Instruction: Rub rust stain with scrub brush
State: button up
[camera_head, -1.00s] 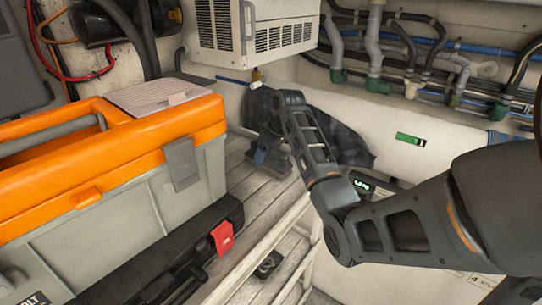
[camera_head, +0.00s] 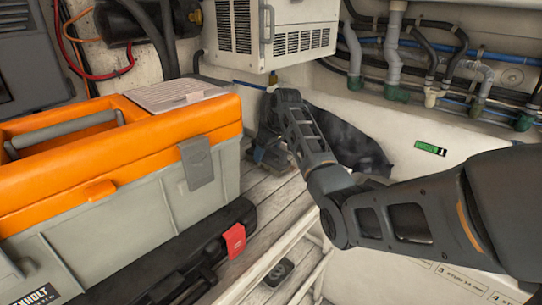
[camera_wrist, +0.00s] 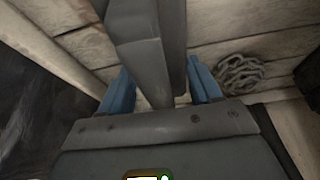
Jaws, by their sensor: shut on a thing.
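My gripper (camera_wrist: 160,85) has its blue fingers on both sides of a dark grey block-like piece, which I take to be the scrub brush (camera_wrist: 150,40). The brush reaches up past the fingers in the wrist view; its bristles are not visible there. In the head view my gripper (camera_head: 266,148) is low at the far end of the plank surface, beside the orange-lidded toolbox, with a grey brush edge (camera_head: 276,162) at the planks. I cannot tell whether it touches them. No rust stain is visible; the gripper and brush may cover it.
The orange and grey toolbox (camera_head: 120,185) stands close at left, with a black case (camera_head: 190,255) in front. A white louvred unit (camera_head: 285,35) is above and pipes (camera_head: 395,60) run along the wall. A dark bag-like bundle (camera_head: 350,140) lies behind my arm. Coiled chain (camera_wrist: 240,72) lies on planks.

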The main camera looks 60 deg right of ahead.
jog(key=shift+w+f, duration=0.1)
jog(key=shift+w, duration=0.05)
jog(key=shift+s+d, duration=0.25)
jog(key=shift+d, duration=0.75)
jog(key=shift+s+d, duration=0.15)
jog(key=shift+d, duration=0.05)
jog(key=shift+s+a+r+p, duration=0.15)
jog(key=shift+s+p, duration=0.3)
jog(key=shift+s, duration=0.05)
jog(key=shift+s+a+r+p, duration=0.1)
jog(key=shift+s+p, duration=0.35)
jog(key=shift+s+a+f, duration=0.15)
jog(key=shift+s, duration=0.35)
jog(key=shift+s+a+f, duration=0.1)
jog(key=shift+s, duration=0.4)
jog(key=shift+s+a+r, duration=0.1)
jog(key=shift+s+a, duration=0.15)
jog(key=shift+s, duration=0.7)
jog(key=shift+s+a+r, duration=0.1)
jog(key=shift+s+a, duration=0.1)
jog(key=shift+s, duration=0.75)
